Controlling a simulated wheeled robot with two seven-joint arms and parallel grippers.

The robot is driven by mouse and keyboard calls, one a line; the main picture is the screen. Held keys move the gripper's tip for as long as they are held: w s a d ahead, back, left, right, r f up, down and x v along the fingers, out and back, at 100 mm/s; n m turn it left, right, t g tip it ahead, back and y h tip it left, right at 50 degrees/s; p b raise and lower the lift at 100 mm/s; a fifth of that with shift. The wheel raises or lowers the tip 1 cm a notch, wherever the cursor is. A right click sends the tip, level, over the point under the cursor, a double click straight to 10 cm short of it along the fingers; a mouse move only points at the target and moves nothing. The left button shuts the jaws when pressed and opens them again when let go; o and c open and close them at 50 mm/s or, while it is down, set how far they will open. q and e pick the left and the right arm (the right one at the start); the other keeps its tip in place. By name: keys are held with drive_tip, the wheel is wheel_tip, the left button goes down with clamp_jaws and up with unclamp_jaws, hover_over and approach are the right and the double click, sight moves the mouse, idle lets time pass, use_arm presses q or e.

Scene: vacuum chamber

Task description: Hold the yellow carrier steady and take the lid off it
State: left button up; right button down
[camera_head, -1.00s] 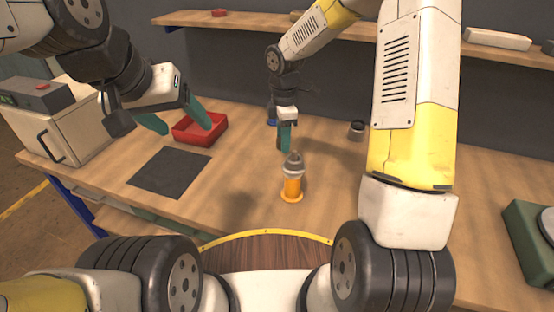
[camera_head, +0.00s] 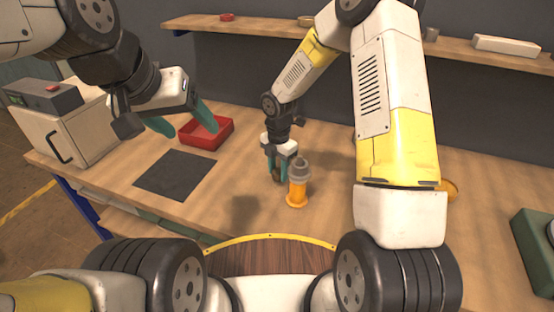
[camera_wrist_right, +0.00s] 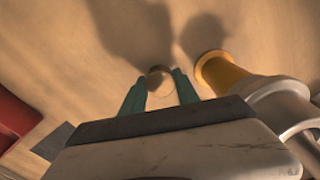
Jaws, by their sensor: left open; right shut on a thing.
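The yellow carrier (camera_head: 297,192) stands upright on the bench, with a grey upper part; it also shows at the right of the right wrist view (camera_wrist_right: 222,72). My right gripper (camera_head: 276,178) is low, just left of the carrier. It is shut on a small round piece, which looks like the lid (camera_wrist_right: 160,76), between the green fingertips. The fingers partly hide it, and I cannot tell whether it touches the bench. My left gripper (camera_head: 191,130) is open and empty, above the bench by the red tray, well away from the carrier.
The red tray (camera_head: 207,144) and a dark square mat (camera_head: 175,173) lie left of the carrier. A white box-shaped unit (camera_head: 65,135) stands at far left, a green case (camera_head: 535,245) at far right. My right arm hides part of the bench.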

drive_tip(key=shift+f, duration=1.25)
drive_tip(key=shift+f, duration=0.15)
drive_tip(key=c, duration=0.9)
unclamp_jaws()
